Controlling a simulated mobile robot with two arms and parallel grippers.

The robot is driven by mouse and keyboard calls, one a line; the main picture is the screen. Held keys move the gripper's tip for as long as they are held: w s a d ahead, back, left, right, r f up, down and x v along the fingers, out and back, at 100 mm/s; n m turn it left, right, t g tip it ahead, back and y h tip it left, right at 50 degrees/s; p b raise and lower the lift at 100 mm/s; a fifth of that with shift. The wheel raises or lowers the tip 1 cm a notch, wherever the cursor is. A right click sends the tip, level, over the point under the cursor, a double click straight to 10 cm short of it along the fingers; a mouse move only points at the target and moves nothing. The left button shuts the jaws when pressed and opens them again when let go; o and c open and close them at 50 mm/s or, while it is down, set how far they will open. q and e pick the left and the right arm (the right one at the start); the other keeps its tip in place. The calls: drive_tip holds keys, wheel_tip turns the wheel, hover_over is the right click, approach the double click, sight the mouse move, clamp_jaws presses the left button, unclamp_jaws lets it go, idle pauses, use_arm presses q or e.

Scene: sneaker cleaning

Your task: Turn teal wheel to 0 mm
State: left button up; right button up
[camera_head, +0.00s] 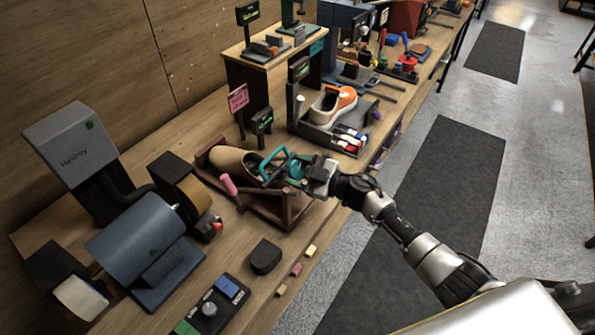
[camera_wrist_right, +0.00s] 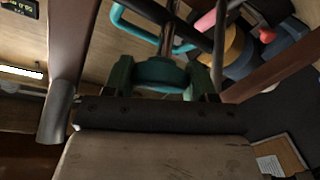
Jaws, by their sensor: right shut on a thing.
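The teal wheel (camera_head: 295,169) sits at the right end of a brown wooden shoe-stretching stand (camera_head: 272,213). In the right wrist view the teal wheel (camera_wrist_right: 160,74) lies between the two green fingers of my right gripper (camera_wrist_right: 162,82), which is shut on it. In the head view my right gripper (camera_head: 308,174) reaches the wheel from the right and partly hides it. A teal looped handle (camera_head: 268,160) stands just left of the wheel; it also shows in the right wrist view (camera_wrist_right: 122,22). A small display (camera_head: 262,122) stands behind the stand; its digits are too small to read. My left gripper is not in view.
A tan shoe form (camera_head: 232,160) lies in the stand, with a pink-handled tool (camera_head: 229,185) in front. A blue motor drum (camera_head: 143,240) stands at left. An orange and white sneaker (camera_head: 335,104) is on a rack behind. Small blocks (camera_head: 296,269) lie near the bench edge.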

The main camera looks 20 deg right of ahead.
idle(0.4)
drive_tip(key=o, duration=0.9)
drive_tip(key=shift+d, duration=0.1)
drive_tip(key=shift+s+d+f, duration=0.1)
drive_tip(key=shift+s+d, duration=0.2)
drive_tip(key=b+v, duration=0.2)
drive_tip(key=v, duration=0.8)
drive_tip(key=shift+w, duration=0.1)
